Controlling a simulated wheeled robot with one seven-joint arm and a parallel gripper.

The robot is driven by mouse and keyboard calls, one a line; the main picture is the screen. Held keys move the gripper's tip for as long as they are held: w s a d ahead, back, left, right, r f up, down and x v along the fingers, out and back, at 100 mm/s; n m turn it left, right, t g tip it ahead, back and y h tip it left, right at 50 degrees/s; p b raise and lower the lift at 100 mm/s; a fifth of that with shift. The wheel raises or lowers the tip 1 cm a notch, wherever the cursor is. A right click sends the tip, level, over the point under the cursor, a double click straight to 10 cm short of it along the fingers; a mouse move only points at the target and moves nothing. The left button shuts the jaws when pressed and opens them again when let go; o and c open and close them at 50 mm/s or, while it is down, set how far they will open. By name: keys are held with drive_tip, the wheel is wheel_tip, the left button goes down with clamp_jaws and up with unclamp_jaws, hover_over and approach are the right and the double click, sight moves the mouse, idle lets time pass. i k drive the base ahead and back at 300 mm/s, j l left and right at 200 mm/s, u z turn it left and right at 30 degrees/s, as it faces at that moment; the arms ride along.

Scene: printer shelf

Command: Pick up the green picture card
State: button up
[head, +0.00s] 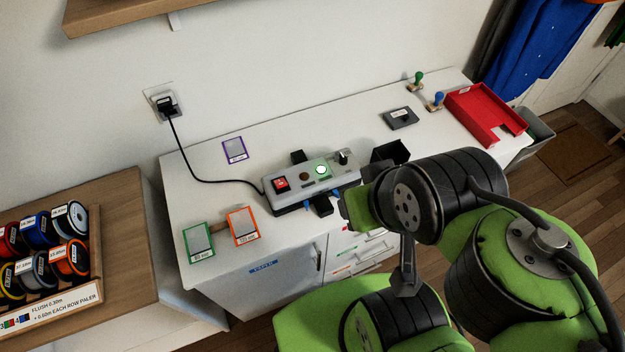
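The green picture card (199,243) lies flat on the white cabinet top (190,190) near its front left corner. It has a green border, a pale grey middle and a printed label strip along its lower edge. An orange-bordered card (242,226) lies just to its right, with a small brown patch between them. Nothing covers the green card. My arm fills the lower right, well to the right of the card. My gripper cannot be made out; its fingers do not show.
A grey device (312,182) with a red switch and lit green button stands mid-top, its black cable running to a wall socket (165,103). A purple-bordered card (234,149) lies behind. A red tray (486,113) is far right. A spool rack (50,300) stands left.

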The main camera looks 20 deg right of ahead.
sight(199, 245)
drive_tip(key=u, duration=1.85)
drive_tip(key=k+j+u, duration=0.1)
drive_tip(key=u, duration=0.35)
drive_tip(key=j+u, duration=0.1)
drive_tip(key=u, duration=0.3)
drive_tip(key=k+j+u, duration=0.1)
drive_tip(key=u, duration=0.3)
drive_tip(key=j+u, duration=0.1)
drive_tip(key=u, duration=0.35)
